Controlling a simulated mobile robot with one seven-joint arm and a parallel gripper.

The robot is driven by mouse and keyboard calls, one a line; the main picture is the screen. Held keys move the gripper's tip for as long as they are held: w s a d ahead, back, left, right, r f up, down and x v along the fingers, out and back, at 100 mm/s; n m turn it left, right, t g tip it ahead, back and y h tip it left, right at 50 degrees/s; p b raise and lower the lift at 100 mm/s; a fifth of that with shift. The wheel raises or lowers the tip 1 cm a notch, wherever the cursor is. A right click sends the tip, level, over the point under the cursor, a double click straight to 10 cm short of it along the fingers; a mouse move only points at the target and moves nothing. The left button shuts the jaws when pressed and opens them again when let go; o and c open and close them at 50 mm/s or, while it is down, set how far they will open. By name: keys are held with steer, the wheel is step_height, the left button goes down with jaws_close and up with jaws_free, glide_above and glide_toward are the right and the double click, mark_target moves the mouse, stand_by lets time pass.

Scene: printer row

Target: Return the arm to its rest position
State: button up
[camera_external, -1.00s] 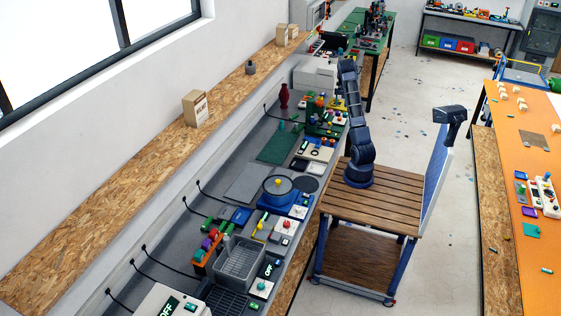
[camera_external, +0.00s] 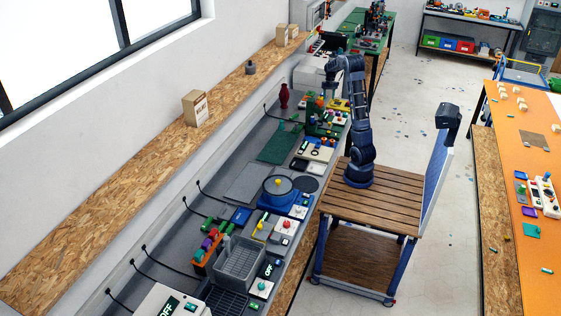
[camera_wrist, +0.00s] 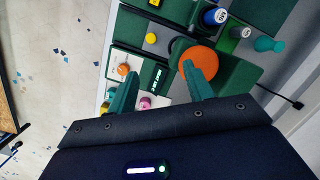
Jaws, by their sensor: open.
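My arm stands on the slatted wooden cart and is bent at the top toward the grey bench on the left. My gripper (camera_external: 328,82) is at the end of the arm, above the far part of the bench. In the wrist view my gripper (camera_wrist: 160,82) shows two green fingers spread apart with nothing held between them. Below and beyond the fingers is a green device with an orange round top (camera_wrist: 201,62), a yellow button (camera_wrist: 151,38) and small knobs.
The cart top (camera_external: 372,205) is bare around the arm base. The grey bench beside it holds a turntable (camera_external: 279,188), a grey basket (camera_external: 239,262) and several small devices. A red vase (camera_external: 284,96) stands near the wall. An orange table (camera_external: 520,140) is at right, with open floor between.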

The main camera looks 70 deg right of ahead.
steer(key=w+a+r+n+t+h, duration=0.1)
steer(key=a+r+n, duration=0.3)
steer(key=a, duration=1)
steer(key=w+a+r+n+t+h, duration=0.1)
steer(key=a+r, duration=0.5)
steer(key=a, duration=0.8)
steer(key=s+a+n+t, duration=0.1)
steer(key=s+a+n, duration=0.2)
steer(key=s+a, duration=0.4)
steer(key=s+a+n+t, duration=0.2)
steer(key=s+a, duration=0.5)
steer(key=a, duration=0.7)
steer(key=shift+a+f+n, duration=0.2)
steer(key=shift+f+n, duration=0.2)
steer(key=shift+n, duration=0.3)
